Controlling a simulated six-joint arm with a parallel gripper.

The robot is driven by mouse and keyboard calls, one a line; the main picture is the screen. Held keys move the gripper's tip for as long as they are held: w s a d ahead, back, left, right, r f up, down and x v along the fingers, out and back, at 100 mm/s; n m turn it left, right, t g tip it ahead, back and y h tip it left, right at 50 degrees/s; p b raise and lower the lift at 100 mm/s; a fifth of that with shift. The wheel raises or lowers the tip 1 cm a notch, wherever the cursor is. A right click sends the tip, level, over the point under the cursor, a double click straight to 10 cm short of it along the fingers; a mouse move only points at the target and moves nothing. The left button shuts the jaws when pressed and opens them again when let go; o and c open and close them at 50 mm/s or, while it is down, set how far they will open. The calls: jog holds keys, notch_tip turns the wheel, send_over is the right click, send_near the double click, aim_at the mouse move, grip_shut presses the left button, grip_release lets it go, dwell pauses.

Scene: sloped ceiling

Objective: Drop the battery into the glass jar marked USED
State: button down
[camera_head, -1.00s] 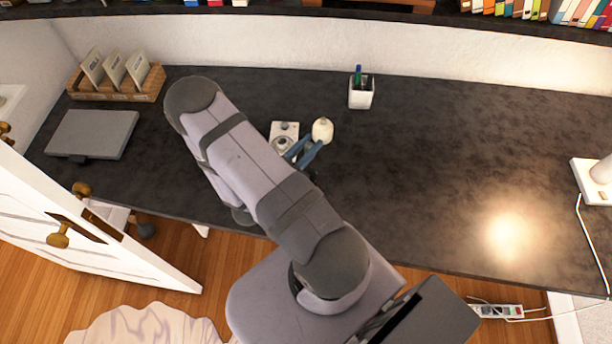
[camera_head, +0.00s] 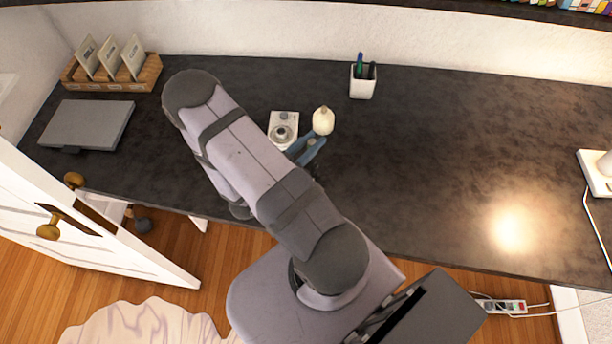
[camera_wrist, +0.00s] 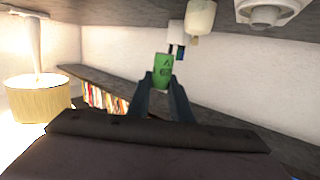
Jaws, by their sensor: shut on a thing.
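My gripper (camera_head: 306,150) has blue fingers and is near the middle of the dark desk, just in front of a cream bottle-like object and a white device. In the wrist view my gripper (camera_wrist: 165,82) is shut on a green battery (camera_wrist: 163,66) with dark lettering, held at the fingertips. In the head view only a small light tip (camera_head: 311,142) shows between the fingers. The glass jar marked USED is not visible in either view.
The cream object (camera_head: 323,120) and white device (camera_head: 283,130) stand close to the gripper. A pen cup (camera_head: 362,82) is behind. A wooden rack (camera_head: 112,74) and grey flat box (camera_head: 88,124) are at left, a lamp (camera_head: 599,172) at right.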

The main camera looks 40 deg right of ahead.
jog(key=shift+f+b, duration=0.55)
jog(key=shift+f, duration=0.5)
jog(key=c, duration=1.5)
grip_release()
jog(key=shift+b+v, duration=1.35)
jog(key=shift+v, duration=2.35)
jog(key=shift+s, duration=0.1)
